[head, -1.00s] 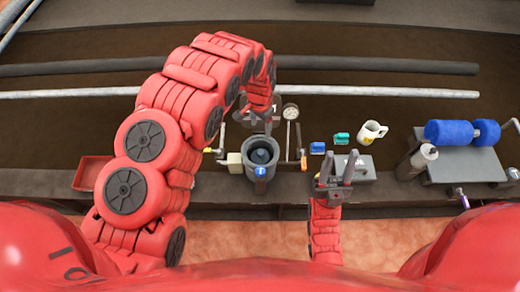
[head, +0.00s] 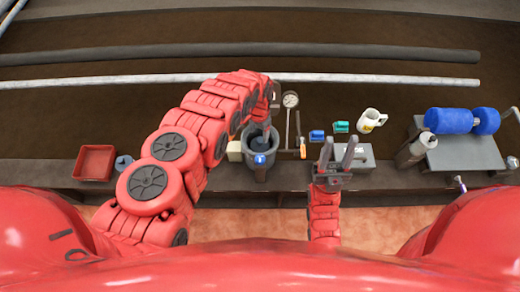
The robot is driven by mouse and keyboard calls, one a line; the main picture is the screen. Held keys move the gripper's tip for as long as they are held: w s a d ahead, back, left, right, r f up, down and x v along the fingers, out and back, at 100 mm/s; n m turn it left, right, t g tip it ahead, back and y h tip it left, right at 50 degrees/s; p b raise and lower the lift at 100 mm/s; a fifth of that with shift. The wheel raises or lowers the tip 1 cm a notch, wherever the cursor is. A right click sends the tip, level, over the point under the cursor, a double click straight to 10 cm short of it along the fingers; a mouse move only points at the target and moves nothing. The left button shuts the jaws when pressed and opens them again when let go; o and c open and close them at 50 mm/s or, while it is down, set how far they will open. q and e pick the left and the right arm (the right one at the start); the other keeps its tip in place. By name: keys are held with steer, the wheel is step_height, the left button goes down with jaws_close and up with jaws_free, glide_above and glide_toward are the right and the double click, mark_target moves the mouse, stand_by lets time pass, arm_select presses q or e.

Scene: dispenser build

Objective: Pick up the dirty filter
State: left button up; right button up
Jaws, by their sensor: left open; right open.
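A grey round housing (head: 260,172) with a blue mark on its front stands near the bench's front edge. A dark round thing sits inside it, partly hidden; it may be the dirty filter, but I cannot tell for sure. My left gripper (head: 263,127) is at the housing's mouth, pointing down, partly hidden by its own arm. It is open, and I cannot see whether its fingers touch the thing inside. My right gripper (head: 338,157) is open and empty, fingers up, at the bench edge in front of a grey box (head: 362,152).
A red tray (head: 94,163) lies at the left. A blue item (head: 317,136), a green item (head: 341,127) and a white mug (head: 371,120) stand to the right. Blue rollers (head: 450,121) are further right.

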mark_target(260, 140)
arm_select(q)
steer(key=f, duration=0.3)
steer(key=f+b, duration=0.1)
steer(key=shift+s+d+f, duration=0.2)
steer(key=shift+s, duration=0.1)
steer(key=shift+f+b, duration=0.4)
steer(key=shift+f, duration=0.1)
jaws_close()
steer(key=shift+r, duration=0.1)
stand_by(0.8)
